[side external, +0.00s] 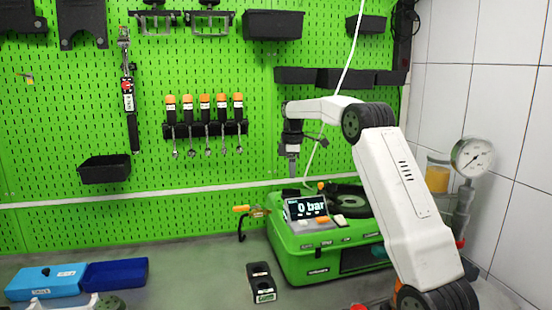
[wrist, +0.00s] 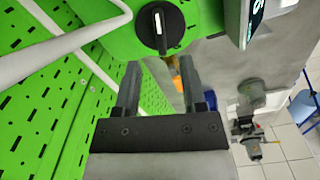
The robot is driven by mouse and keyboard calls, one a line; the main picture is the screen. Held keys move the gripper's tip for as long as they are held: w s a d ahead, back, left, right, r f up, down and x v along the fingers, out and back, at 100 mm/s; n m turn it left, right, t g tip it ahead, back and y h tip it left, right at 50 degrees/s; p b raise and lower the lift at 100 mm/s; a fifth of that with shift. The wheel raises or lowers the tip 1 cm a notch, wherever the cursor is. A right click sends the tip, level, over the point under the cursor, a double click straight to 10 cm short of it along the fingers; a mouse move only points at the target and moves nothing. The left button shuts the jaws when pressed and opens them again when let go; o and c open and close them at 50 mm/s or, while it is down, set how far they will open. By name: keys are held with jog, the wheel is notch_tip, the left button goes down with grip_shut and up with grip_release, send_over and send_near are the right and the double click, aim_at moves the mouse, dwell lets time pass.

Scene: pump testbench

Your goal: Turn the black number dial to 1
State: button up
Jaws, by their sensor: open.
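The black number dial (wrist: 161,42) sits on the green pump unit (wrist: 205,15), at the top of the wrist view. A white line on its grip runs nearly vertical in that picture. Small marks are printed around it, too small to read surely. My gripper (wrist: 158,64) is open, with its two dark fingers apart, one to each side below the dial and nothing between them. The fingertips look apart from the dial. In the side view my gripper (side external: 291,174) points down above the left part of the green pump unit (side external: 300,262). I cannot make out the dial there.
A tilted display (side external: 306,208) on the unit reads 0 bar. A white hose (side external: 345,75) hangs behind my gripper. A black socket block (side external: 261,282) and blue boxes (side external: 115,273) lie on the bench. A pressure gauge (side external: 472,156) stands at right. Bench left of the unit is mostly free.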

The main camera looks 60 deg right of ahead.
aim_at(291, 193)
jog(key=shift+f, duration=2.95)
grip_shut()
